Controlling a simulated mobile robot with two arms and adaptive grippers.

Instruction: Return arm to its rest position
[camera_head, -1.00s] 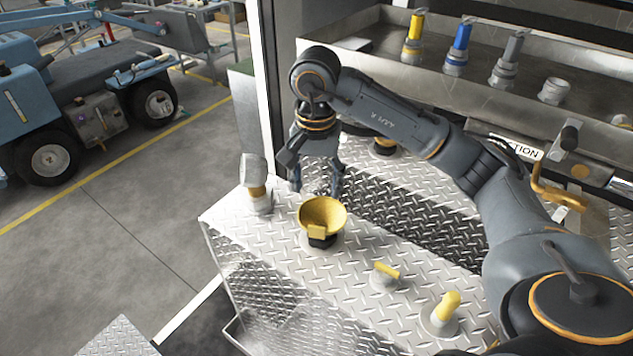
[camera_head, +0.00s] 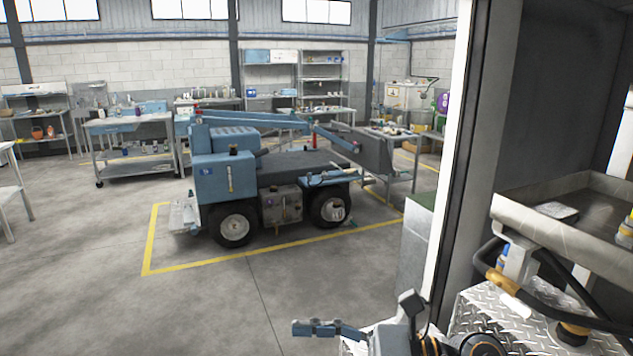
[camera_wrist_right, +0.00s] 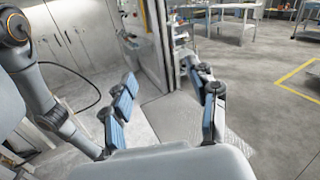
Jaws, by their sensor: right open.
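My right gripper (camera_head: 352,311) is low in the head view, with its arm partly showing at the bottom right edge. The right wrist view also shows the gripper (camera_wrist_right: 160,85). Its blue-padded fingers are wide apart, with nothing between them. Floor and a metal surface lie beyond the fingertips. My left gripper is in neither view.
A diamond-plate surface (camera_head: 480,305) and a metal tray (camera_head: 540,226) are at the right. A black and yellow curved part (camera_head: 497,278) crosses there. A blue wheeled machine (camera_head: 225,177) stands on the floor beyond. Open floor (camera_head: 200,310) lies to the left.

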